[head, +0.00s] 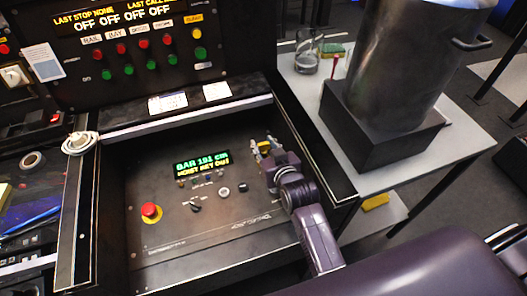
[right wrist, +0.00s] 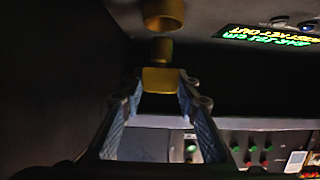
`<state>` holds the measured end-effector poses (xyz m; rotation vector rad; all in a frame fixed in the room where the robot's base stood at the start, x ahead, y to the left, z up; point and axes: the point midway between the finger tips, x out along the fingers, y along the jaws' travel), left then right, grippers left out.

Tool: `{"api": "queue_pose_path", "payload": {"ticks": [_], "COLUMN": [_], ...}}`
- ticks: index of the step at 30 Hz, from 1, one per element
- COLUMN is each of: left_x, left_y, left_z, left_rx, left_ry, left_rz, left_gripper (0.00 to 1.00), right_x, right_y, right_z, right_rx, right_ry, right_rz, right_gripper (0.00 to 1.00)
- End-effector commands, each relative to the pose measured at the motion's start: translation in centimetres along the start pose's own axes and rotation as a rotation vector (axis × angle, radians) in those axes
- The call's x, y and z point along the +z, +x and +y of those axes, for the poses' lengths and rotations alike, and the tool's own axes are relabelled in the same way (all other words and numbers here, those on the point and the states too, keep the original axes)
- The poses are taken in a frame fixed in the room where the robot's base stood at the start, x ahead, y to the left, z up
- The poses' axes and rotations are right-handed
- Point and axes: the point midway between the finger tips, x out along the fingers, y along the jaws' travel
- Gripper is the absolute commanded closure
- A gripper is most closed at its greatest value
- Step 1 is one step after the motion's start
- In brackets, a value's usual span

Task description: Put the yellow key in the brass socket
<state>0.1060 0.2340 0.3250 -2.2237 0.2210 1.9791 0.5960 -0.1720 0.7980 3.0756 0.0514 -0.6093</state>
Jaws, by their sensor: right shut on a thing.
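My right gripper (head: 265,149) is over the right part of the dark console panel, its arm coming in from the lower right. It is shut on the yellow key (right wrist: 161,80), which sits between the two blue fingers in the right wrist view. A narrower yellow-brown piece (right wrist: 161,48) stands out beyond the key; I cannot tell whether it is the key's shaft. The brass socket (right wrist: 163,12) appears to be the round brass piece at the top edge of that view, a small gap beyond. In the head view I cannot make out the socket. My left gripper is not in view.
The panel has a lit green and yellow display (head: 202,162), a red stop button (head: 150,211) and small knobs. An upright board with red and green buttons (head: 143,43) stands behind. The panel's front is clear.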

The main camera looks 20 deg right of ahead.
Motion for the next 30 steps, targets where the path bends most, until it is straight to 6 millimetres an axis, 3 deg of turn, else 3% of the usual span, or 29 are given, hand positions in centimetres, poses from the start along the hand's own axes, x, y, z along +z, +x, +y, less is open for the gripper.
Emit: {"api": "queue_pose_path", "payload": {"ticks": [3,6,18,19,21,23,30], "left_x": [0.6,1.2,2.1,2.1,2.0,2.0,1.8], "left_y": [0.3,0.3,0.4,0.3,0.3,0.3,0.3], "left_z": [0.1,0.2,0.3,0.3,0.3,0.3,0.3], "left_rx": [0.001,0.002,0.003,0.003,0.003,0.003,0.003], "left_ry": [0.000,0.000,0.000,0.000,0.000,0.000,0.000], "left_rz": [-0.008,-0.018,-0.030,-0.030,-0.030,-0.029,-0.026], "left_gripper": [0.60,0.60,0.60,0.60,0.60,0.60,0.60], "right_x": [2.0,2.7,3.1,3.1,3.1,3.1,3.1], "right_y": [0.8,1.1,1.3,1.3,1.2,1.2,1.2], "right_z": [0.0,0.0,0.0,0.0,0.0,0.0,0.0], "right_rx": [0.000,0.000,0.000,0.000,0.000,0.000,0.000], "right_ry": [-0.001,-0.001,0.000,0.000,0.000,0.000,0.000], "right_rz": [-0.003,-0.001,0.000,-0.001,-0.001,-0.001,-0.001], "right_gripper": [0.99,0.99,0.99,0.68,0.60,0.53,0.53]}}
